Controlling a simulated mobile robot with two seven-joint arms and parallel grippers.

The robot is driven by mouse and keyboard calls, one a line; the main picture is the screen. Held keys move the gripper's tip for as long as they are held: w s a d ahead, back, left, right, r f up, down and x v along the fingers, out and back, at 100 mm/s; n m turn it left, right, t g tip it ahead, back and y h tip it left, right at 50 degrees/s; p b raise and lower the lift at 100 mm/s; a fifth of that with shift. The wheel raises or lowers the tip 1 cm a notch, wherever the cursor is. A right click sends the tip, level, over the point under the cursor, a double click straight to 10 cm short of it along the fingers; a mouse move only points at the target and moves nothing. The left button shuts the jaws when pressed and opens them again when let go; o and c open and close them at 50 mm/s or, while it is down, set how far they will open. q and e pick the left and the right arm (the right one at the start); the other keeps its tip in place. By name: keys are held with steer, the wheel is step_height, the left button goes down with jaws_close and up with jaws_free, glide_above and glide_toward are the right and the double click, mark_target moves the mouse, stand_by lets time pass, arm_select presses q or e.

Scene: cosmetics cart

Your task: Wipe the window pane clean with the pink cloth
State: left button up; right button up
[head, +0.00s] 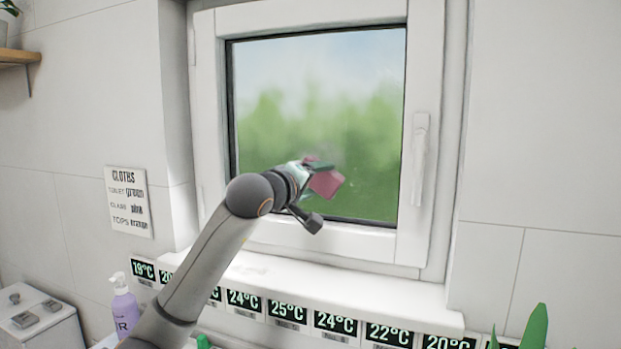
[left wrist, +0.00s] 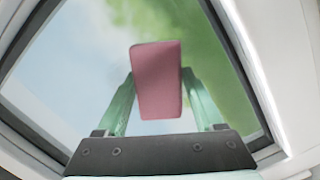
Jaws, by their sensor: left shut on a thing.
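The pink cloth (head: 327,184) is a folded pad in front of the lower middle of the window pane (head: 290,110). My left gripper (head: 313,169) is shut on it. In the left wrist view the pink cloth (left wrist: 158,80) sits between the two green fingers of my left gripper (left wrist: 158,92), with the window pane (left wrist: 75,75) behind it. I cannot tell for sure whether the cloth touches the glass. The pane shows blurred green trees and sky, with faint pale marks near the cloth, toward the lower right. My right gripper is not in view.
A white frame with a handle (head: 419,160) at its right surrounds the pane. Below is a sill (head: 300,280) with a strip of temperature labels (head: 287,312). A cloth sign (head: 129,201) hangs left. A purple bottle (head: 124,305) and a green plant (head: 535,330) stand low down.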

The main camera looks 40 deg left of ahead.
mark_target(339, 169)
arm_select(q)
steer(key=shift+w+d+p, duration=0.2)
steer(key=shift+w+d, duration=0.1)
steer(key=shift+d, duration=0.55)
steer(key=shift+w+d+p, duration=0.25)
steer(key=shift+d, duration=0.65)
steer(key=shift+w+d+p, duration=0.2)
steer(key=shift+w+d, duration=0.1)
steer(key=shift+d, duration=0.55)
steer(key=shift+r+p, duration=0.8)
steer(key=shift+r, duration=0.2)
steer(key=shift+s+a, duration=0.15)
steer(key=shift+a, duration=0.45)
steer(key=shift+s+a, duration=0.15)
steer(key=shift+a, duration=0.4)
steer(key=shift+s+a+f+b, duration=0.1)
steer(key=shift+s+a+b, duration=0.15)
steer(key=shift+a, duration=0.35)
steer(key=shift+s+a+r+b, duration=0.15)
steer(key=shift+a+b, duration=0.1)
steer(key=shift+a, duration=0.3)
steer(key=shift+s+a+f+b, duration=0.15)
steer(key=shift+s+a+b, duration=0.1)
steer(key=shift+a, duration=0.35)
steer(key=shift+s+a, duration=0.1)
steer(key=shift+a, duration=0.25)
steer(key=shift+a, duration=0.1)
